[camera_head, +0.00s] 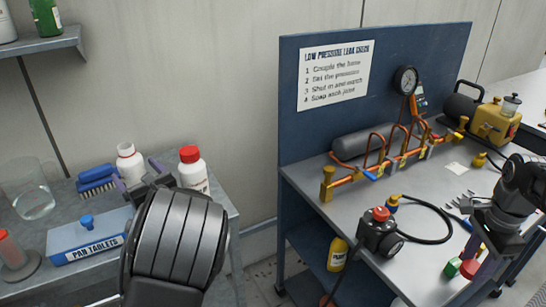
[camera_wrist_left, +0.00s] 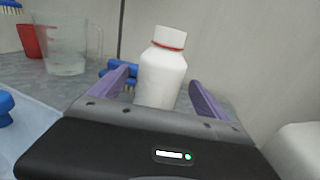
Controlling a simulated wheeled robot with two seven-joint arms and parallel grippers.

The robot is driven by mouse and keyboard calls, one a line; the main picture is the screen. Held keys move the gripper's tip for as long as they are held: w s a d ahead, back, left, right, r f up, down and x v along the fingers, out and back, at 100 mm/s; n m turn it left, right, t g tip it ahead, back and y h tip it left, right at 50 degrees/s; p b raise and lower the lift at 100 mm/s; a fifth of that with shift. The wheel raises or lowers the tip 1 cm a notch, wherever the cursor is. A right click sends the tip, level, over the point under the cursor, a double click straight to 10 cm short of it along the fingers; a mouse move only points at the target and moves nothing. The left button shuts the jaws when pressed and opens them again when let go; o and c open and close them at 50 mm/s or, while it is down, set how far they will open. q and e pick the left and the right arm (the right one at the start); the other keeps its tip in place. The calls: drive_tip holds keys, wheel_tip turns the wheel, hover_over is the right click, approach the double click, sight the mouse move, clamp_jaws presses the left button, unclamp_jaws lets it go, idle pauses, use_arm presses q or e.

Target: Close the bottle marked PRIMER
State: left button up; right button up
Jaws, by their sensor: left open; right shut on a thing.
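My left gripper (camera_head: 142,178) is open, with its purple fingers on either side of a white bottle (camera_head: 130,163). In the left wrist view the white bottle (camera_wrist_left: 161,72) stands upright between the fingers (camera_wrist_left: 160,90), with gaps at both sides. It has a white top above a thin red ring. A second white bottle (camera_head: 195,176) with a red cap (camera_head: 189,154) stands to the right. I cannot read PRIMER on either bottle. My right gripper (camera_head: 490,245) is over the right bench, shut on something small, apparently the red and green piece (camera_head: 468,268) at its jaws.
The right bench (camera_head: 330,220) holds a pipe manifold (camera_head: 385,160), a hose and a pump. A gap separates the benches.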

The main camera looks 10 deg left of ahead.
use_arm(q)
drive_tip(key=shift+x, duration=0.8)
clamp_jaws()
idle(0.8)
drive_tip(key=shift+r, duration=0.15)
wheel_tip(320, 180, up, 10)
drive_tip(key=p, duration=0.1)
use_arm(e)
drive_tip(key=shift+r, duration=0.75)
idle(0.4)
idle(0.4)
